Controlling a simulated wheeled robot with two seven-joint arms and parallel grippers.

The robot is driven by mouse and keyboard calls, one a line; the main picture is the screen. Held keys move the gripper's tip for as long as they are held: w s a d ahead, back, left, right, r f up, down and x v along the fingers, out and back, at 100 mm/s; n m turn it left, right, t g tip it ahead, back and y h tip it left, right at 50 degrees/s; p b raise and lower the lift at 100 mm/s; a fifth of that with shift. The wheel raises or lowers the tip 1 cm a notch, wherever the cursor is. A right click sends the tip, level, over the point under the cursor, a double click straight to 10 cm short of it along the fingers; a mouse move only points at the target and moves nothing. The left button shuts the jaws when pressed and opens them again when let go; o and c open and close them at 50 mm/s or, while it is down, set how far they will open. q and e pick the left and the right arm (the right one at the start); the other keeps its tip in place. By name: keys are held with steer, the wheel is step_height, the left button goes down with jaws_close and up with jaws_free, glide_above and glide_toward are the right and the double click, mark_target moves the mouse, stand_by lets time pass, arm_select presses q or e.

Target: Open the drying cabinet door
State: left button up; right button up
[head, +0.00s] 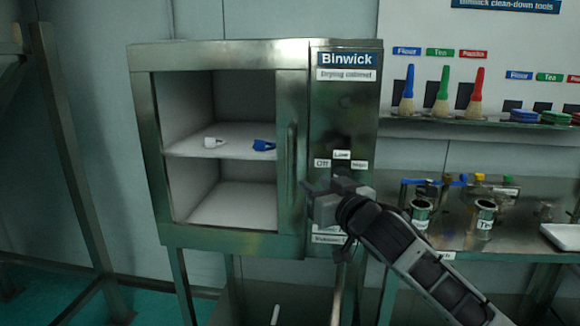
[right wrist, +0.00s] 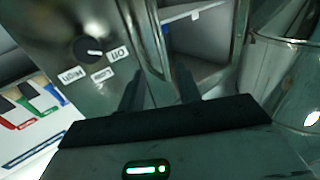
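The steel drying cabinet (head: 345,110) stands at the centre of the head view. Its door (head: 218,243) has a large window and looks shut. A vertical bar handle (head: 291,165) is on the door's right side; it also shows in the right wrist view (right wrist: 152,60). My right gripper (head: 308,187) is at the handle's lower right, in front of the control panel. In the right wrist view its two dark fingers (right wrist: 159,88) are apart, with the handle ahead of the gap; I cannot tell whether they touch it. My left gripper is not in view.
A dial (right wrist: 88,49) with Off, Low and High labels is beside the handle. Inside, a shelf (head: 185,149) holds a white item (head: 213,142) and a blue item (head: 263,146). Brushes (head: 443,92) and a steel bench with cups (head: 485,215) are at the right. A metal frame (head: 60,130) stands left.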

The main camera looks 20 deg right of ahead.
mark_target(291, 168)
steer(key=w, duration=0.4)
steer(key=w+p, duration=0.1)
steer(key=w, duration=0.8)
steer(key=shift+a+p, duration=0.25)
steer(key=shift+p, duration=0.1)
steer(key=shift+s+f, duration=0.1)
jaws_close()
